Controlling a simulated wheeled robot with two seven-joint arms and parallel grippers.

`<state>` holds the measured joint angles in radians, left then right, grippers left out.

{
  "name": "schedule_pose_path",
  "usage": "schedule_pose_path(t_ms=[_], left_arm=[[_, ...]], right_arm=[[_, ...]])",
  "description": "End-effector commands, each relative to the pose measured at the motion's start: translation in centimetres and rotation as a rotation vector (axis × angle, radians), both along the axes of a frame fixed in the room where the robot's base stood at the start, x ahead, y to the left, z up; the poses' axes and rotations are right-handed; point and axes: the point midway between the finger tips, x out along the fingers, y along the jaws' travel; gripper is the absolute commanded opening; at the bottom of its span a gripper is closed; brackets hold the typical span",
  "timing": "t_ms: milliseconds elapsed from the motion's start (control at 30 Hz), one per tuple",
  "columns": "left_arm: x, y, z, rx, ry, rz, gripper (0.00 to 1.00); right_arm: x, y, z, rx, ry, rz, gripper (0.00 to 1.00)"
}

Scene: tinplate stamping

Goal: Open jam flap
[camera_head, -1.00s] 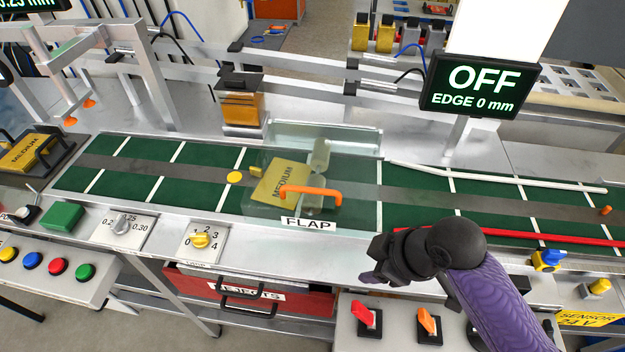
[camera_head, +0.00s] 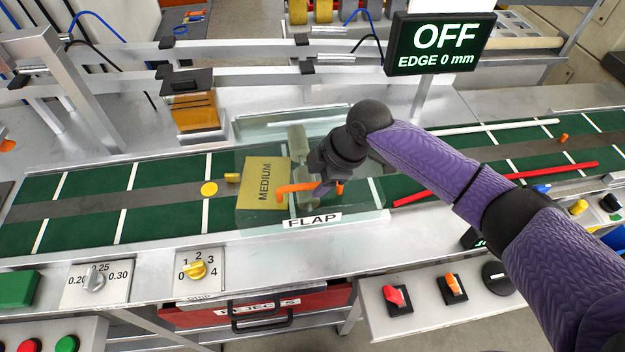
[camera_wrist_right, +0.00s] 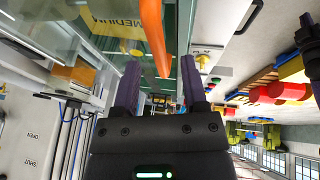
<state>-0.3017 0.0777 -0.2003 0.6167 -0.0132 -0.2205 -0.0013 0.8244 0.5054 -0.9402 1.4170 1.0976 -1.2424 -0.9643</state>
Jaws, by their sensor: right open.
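The jam flap (camera_head: 362,212) is a clear cover over the green conveyor, marked by a FLAP label (camera_head: 312,221). It looks closed. Its orange handle (camera_head: 294,188) runs along the front. My right gripper (camera_head: 322,190) is at the handle, its fingers reaching down near the handle's right half and partly hiding it. In the right wrist view the open fingers (camera_wrist_right: 160,80) stand either side of the orange handle (camera_wrist_right: 153,35); contact cannot be told. A yellow MEDIUM block (camera_head: 262,180) lies under the cover. My left gripper is not in view.
A display (camera_head: 440,45) reading OFF, EDGE 0 mm stands behind. A red rail (camera_head: 550,171) and a white rail (camera_head: 500,127) lie along the belt at the right. Knob panels (camera_head: 197,271) and a red rejects drawer (camera_head: 200,315) are in front.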

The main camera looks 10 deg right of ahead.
Motion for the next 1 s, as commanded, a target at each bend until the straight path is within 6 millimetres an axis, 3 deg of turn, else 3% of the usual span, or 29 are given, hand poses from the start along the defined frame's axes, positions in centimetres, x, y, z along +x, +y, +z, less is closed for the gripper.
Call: schedule_pose_path(t_ms=[100,367,633,1000], left_arm=[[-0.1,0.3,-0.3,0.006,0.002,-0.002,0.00],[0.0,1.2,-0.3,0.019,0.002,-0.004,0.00],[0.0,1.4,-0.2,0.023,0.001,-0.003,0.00],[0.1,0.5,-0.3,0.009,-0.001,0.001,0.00]], right_arm=[[0.2,0.4,-1.1,0.000,0.001,-0.001,0.56],[0.2,0.5,-1.2,0.000,0.000,0.000,0.56],[0.2,0.5,-1.2,0.000,0.000,0.000,0.00],[0.2,0.5,-1.2,-0.001,0.000,0.000,0.00]])
